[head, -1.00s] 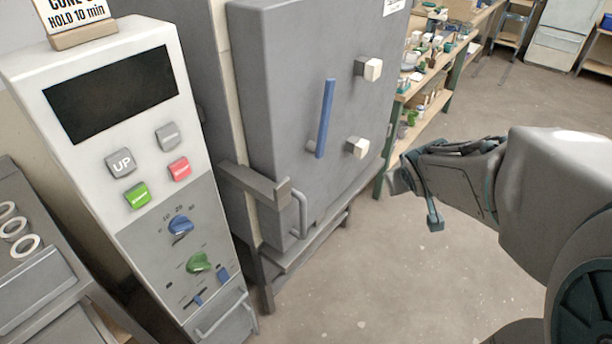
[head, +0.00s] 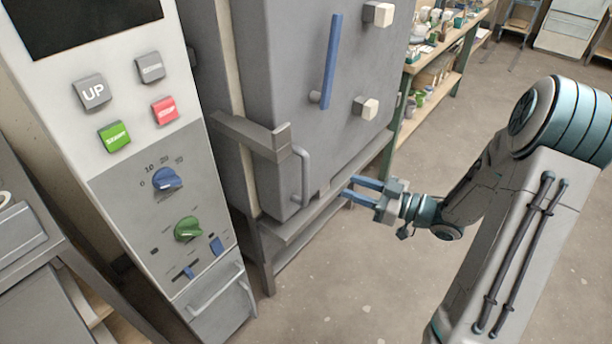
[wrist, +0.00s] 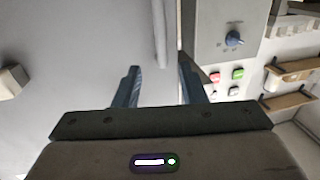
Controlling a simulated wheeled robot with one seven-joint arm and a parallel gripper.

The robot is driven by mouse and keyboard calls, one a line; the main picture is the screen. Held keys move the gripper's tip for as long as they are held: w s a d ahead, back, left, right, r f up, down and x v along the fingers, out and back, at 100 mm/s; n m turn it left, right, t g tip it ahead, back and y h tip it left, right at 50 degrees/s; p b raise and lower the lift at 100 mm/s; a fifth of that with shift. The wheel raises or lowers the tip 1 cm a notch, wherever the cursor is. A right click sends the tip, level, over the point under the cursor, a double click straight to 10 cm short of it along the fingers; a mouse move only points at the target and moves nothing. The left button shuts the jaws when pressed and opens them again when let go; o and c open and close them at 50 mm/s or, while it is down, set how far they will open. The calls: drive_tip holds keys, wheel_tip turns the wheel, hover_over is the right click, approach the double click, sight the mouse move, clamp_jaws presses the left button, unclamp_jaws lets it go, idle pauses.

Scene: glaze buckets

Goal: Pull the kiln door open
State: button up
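The kiln door (head: 275,60) is a grey slab, and it looks closed against the kiln body. A blue vertical bar handle (head: 330,62) stands on its face. A grey latch bar (head: 255,137) crosses the door's left edge, with a grey loop handle (head: 304,175) at its end. My gripper (head: 349,187) is open and empty, to the right of the loop handle and apart from it, with its fingers pointing left. In the wrist view, the open fingers (wrist: 158,72) face a pale grey upright bar (wrist: 162,38) beyond their tips; I cannot tell which handle it is.
Two pale knobs (head: 378,14) stick out from the door's right side. A control panel (head: 150,180) with coloured buttons and dials stands left of the kiln. A shelf with pots (head: 432,75) is behind on the right. The floor (head: 345,290) in front is clear.

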drive_tip(key=x, duration=1.3)
drive_tip(key=shift+a, duration=0.35)
clamp_jaws()
